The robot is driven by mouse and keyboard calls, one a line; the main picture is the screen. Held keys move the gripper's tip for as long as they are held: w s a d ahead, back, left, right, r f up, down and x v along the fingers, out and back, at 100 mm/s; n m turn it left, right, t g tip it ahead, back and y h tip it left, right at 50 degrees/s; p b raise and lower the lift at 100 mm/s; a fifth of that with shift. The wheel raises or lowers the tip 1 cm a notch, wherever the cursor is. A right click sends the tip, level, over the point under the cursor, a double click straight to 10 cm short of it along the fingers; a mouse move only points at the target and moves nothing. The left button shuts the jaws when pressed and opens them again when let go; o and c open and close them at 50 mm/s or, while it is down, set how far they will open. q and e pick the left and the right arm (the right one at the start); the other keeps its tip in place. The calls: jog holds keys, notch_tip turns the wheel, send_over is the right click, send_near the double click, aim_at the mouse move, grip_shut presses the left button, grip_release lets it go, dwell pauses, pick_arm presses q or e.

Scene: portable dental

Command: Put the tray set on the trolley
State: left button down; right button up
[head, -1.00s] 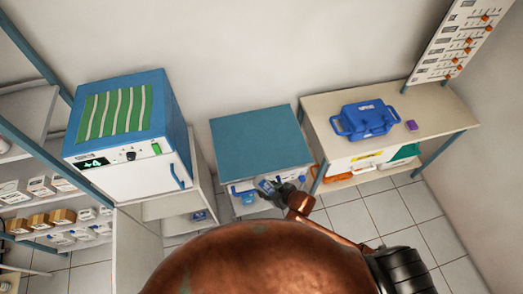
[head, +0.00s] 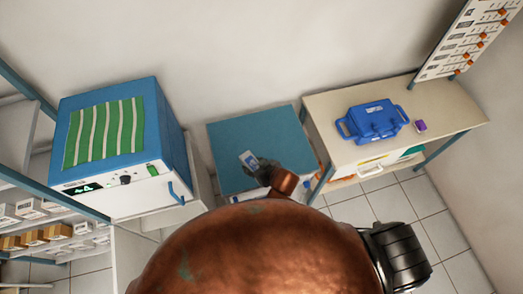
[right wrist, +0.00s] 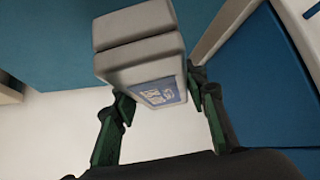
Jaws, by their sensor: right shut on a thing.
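The tray set, a pale grey box with a blue label, shows in the head view (head: 247,159) and large in the right wrist view (right wrist: 140,62). My right gripper (head: 258,167) is shut on it; in the right wrist view its green-sided fingers (right wrist: 160,98) grip the box's two sides. The trolley (head: 232,132) has a flat blue top. In the head view the box appears over the front part of that top; I cannot tell whether it touches. The bare top shows around it. My left gripper is not in view.
Right of the trolley stands a beige bench (head: 335,100) with a blue case (head: 374,120) and a small purple item (head: 420,126). On the left is a blue-and-white fridge (head: 150,120) with a green striped top. Stocked shelves (head: 40,215) stand at far left.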

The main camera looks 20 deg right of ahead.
jog(key=w+d+f, duration=0.2)
jog(key=w, duration=0.1)
jog(key=w+d+f, duration=0.2)
jog(key=w+f, duration=0.1)
jog(key=w+d+f+p, duration=0.1)
jog(key=w+d+f, duration=0.1)
jog(key=w+f, duration=0.1)
jog(key=shift+w+d, duration=0.35)
jog(key=shift+w, duration=0.05)
jog(key=shift+w+d+f, duration=0.25)
jog(key=shift+w+f, duration=0.1)
jog(key=shift+f, duration=0.15)
notch_tip(320, 180, down, 3)
jog(key=shift+w+d, duration=0.1)
jog(key=shift+f, duration=0.2)
jog(key=shift+f, duration=0.15)
jog(key=o, duration=1.4)
